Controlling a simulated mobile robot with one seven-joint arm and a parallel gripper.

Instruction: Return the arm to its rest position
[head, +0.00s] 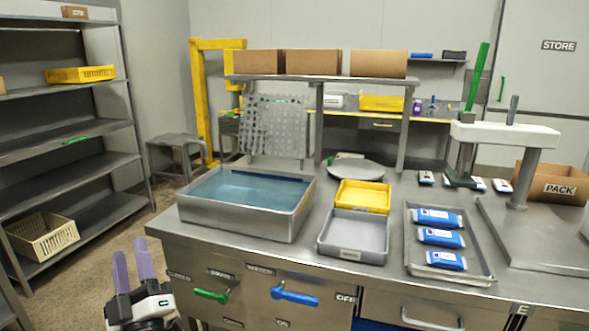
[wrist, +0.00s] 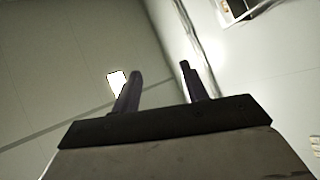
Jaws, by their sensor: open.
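My gripper (head: 132,272) shows at the lower left of the head view, in front of the steel bench's left end. Its two purple fingers point up and stand apart, with nothing between them. In the wrist view my gripper (wrist: 160,80) has its two dark fingers spread and empty against a pale wall and ceiling. Most of my arm is out of the head view.
The steel bench (head: 330,262) carries a water-filled basin (head: 240,222), a yellow tray (head: 363,196), a grey tray (head: 353,235) and a metal tray (head: 480,268) with blue pouches. Green (head: 212,294) and blue (head: 295,294) handles project from its front. Shelving (head: 75,150) stands left.

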